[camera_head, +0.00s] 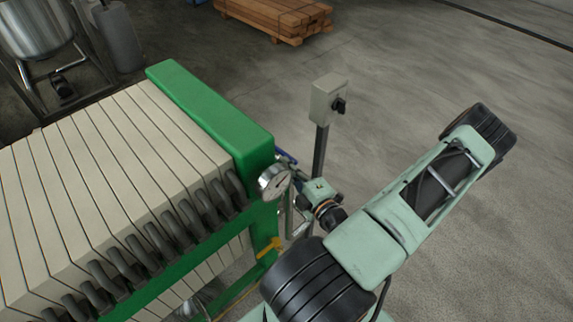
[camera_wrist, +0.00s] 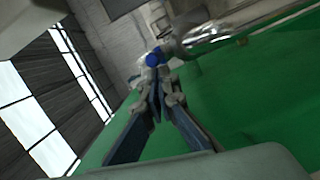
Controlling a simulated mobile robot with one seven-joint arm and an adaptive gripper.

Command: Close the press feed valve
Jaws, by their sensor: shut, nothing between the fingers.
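The green filter press end plate (camera_head: 205,110) stands left of my arm, with a round pressure gauge (camera_head: 274,182) on its right side. A small blue handle (camera_head: 286,156) shows just behind the gauge, by the plate's edge. A blue round part (camera_wrist: 153,59) shows just beyond my fingertips in the wrist view, by a shiny metal pipe (camera_wrist: 205,38). Which blue part belongs to the feed valve is not clear. My gripper (camera_wrist: 159,82) is shut and empty, its tips close to the blue part; contact cannot be told. In the head view the gripper is partly hidden near the gauge.
A yellow handle (camera_head: 270,247) sits low on the press's right side. A grey switch box (camera_head: 328,98) on a post stands behind my wrist. Pale filter plates (camera_head: 100,170) fill the left. Open floor (camera_head: 450,80) lies right and behind.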

